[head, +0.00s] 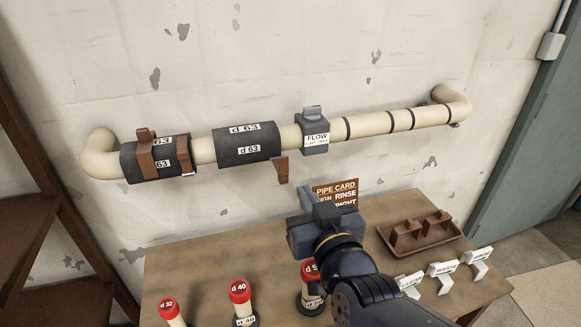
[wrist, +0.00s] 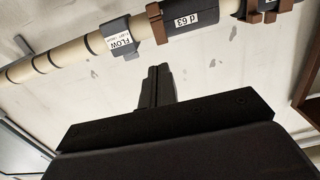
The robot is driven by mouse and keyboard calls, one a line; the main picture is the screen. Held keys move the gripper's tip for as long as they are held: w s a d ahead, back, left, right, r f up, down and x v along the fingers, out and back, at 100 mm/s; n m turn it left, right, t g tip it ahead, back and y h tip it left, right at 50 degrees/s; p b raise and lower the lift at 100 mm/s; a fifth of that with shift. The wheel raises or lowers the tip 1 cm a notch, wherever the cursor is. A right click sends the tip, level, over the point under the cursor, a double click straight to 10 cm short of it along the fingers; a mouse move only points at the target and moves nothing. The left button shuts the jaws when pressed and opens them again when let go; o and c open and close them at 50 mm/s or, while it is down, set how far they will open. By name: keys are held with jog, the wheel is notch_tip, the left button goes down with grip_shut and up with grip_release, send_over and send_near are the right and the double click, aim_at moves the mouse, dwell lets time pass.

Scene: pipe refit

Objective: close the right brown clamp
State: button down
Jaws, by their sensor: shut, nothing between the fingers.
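The right brown clamp (head: 282,169) is at the right end of the right dark d 63 sleeve (head: 243,142). In the head view its brown part hangs below the pipe, and no brown band crosses the pipe's front, so it looks open. The wrist view shows the same clamp (wrist: 157,22) at the sleeve's end beside the FLOW block. My gripper (head: 306,198) is shut and empty, below and a little right of the clamp, apart from it. Its closed fingers (wrist: 159,82) point towards the wall in the wrist view.
The grey FLOW block (head: 313,132) sits on the cream pipe (head: 370,126) just right of the clamp. Two brown clamps (head: 147,155) are on the left sleeve. Below, the wooden table (head: 205,265) holds a card, a brown tray (head: 420,232), red-capped pieces and white tags.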

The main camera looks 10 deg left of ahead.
aim_at(286, 159)
jog(key=p+x, duration=0.2)
jog(key=x, duration=0.8)
jog(key=shift+a+r, duration=0.1)
